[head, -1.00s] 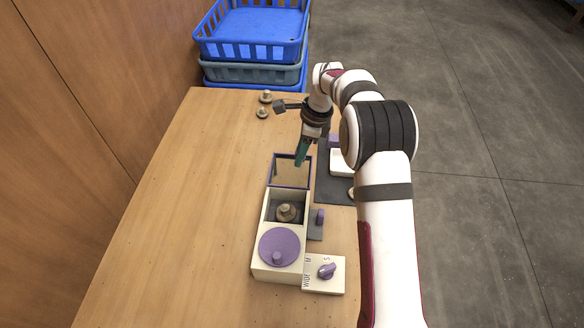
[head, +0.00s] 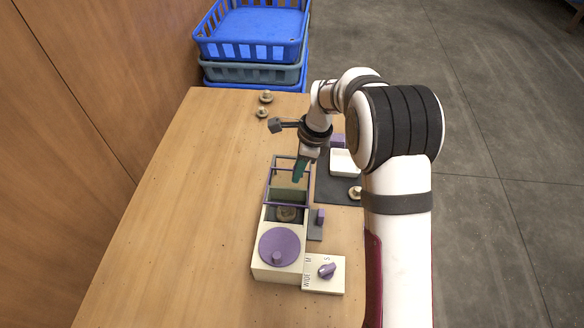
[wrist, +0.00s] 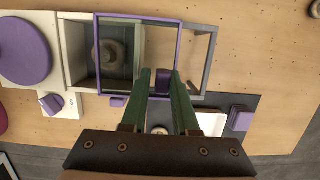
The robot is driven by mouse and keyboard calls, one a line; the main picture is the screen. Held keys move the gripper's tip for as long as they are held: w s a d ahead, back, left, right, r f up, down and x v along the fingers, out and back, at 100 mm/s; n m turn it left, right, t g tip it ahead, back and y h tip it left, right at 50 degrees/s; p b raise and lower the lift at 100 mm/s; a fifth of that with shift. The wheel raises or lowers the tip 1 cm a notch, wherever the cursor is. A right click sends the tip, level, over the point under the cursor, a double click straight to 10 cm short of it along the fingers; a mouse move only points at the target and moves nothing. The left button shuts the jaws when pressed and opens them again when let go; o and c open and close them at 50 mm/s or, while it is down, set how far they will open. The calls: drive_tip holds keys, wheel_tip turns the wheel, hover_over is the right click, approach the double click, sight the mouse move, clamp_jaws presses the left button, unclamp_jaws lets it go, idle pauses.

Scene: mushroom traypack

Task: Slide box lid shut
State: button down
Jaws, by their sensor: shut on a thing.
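The cream box (head: 259,245) stands on the table with an open-topped compartment holding a brown mushroom (head: 287,213), also in the wrist view (wrist: 111,52). The sliding lid is a clear pane in a purple frame (wrist: 140,20); in the head view its frame (head: 287,203) lies partly over the compartment. Bare rails (wrist: 207,60) stick out behind it at the box's far end. My gripper (head: 298,178) is shut on the lid's small purple knob (wrist: 163,80). The fingers (wrist: 163,95) stand either side of the knob. The mushroom end nearest the dial is uncovered.
A purple round dial (head: 279,246) sits on the box's near end. A switch panel (head: 325,280) with a purple knob is beside it. A white tray (head: 345,163) and a mushroom (head: 355,192) are to the right. Blue crates (head: 252,35) stand behind; the table's left is clear.

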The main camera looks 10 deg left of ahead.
sight(292, 197)
drive_tip(key=shift+s+a+f, duration=0.1)
drive_tip(key=shift+s+f, duration=0.1)
drive_tip(key=shift+s, duration=1.1)
drive_tip(key=shift+s+f, duration=0.2)
drive_tip(key=shift+s, duration=1.45)
drive_tip(key=c, duration=0.8)
unclamp_jaws()
drive_tip(key=shift+o, duration=0.6)
drive_tip(key=shift+v, duration=2.4)
drive_tip(key=shift+w, duration=0.2)
